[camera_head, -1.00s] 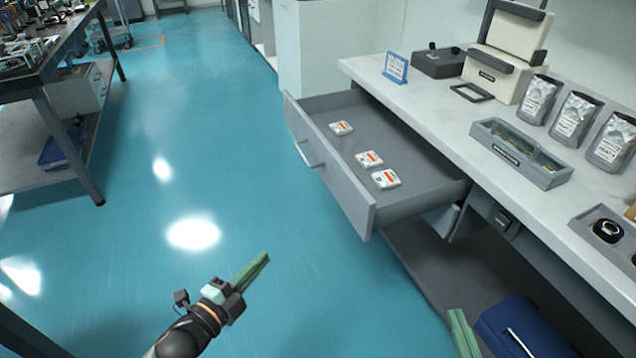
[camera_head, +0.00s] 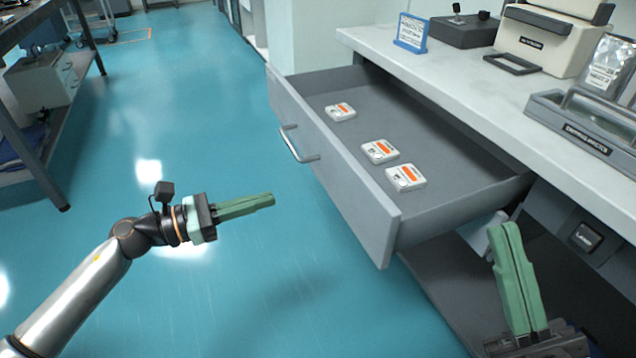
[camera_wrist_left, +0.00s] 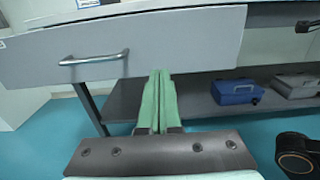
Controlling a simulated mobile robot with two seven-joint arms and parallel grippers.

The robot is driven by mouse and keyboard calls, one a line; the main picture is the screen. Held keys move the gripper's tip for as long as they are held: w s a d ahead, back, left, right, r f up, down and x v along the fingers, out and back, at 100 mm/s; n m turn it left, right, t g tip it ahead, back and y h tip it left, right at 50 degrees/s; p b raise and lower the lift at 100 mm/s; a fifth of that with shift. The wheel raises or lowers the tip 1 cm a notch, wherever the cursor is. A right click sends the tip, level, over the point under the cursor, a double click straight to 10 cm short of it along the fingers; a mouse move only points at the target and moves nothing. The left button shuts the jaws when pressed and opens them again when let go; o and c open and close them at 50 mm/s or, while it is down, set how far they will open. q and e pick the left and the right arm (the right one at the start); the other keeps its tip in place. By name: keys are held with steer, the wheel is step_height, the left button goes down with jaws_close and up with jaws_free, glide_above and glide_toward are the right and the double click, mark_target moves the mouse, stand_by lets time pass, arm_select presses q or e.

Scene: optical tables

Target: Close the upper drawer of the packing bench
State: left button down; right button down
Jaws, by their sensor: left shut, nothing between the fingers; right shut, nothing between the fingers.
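The upper drawer (camera_head: 345,182) of the packing bench (camera_head: 462,85) is pulled well out, with a metal bar handle (camera_head: 297,146) on its grey front. Several small white and orange packets lie inside, one of them a near packet (camera_head: 405,177). My left gripper (camera_head: 272,199) is shut and empty, in front of the drawer front and apart from it. In the left wrist view its fingers (camera_wrist_left: 158,75) point toward the drawer front (camera_wrist_left: 190,45), right of the handle (camera_wrist_left: 94,59). My right gripper (camera_head: 503,228) is shut and empty, near the drawer's near right corner below the bench top.
On the bench top stand a blue-framed sign (camera_head: 411,33), a dark box (camera_head: 465,30), a cream machine (camera_head: 548,40), a grey tray (camera_head: 585,130) and a silver pouch (camera_head: 606,68). A lower shelf holds a blue box (camera_wrist_left: 236,92). The floor left of the drawer is clear.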

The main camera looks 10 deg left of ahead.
mark_target(334, 179)
arm_select(q)
steer(key=x, duration=1.1)
steer(key=shift+w+d, duration=0.2)
arm_select(e)
steer(key=shift+w+f, duration=0.1)
arm_select(q)
steer(key=shift+w+d, duration=0.1)
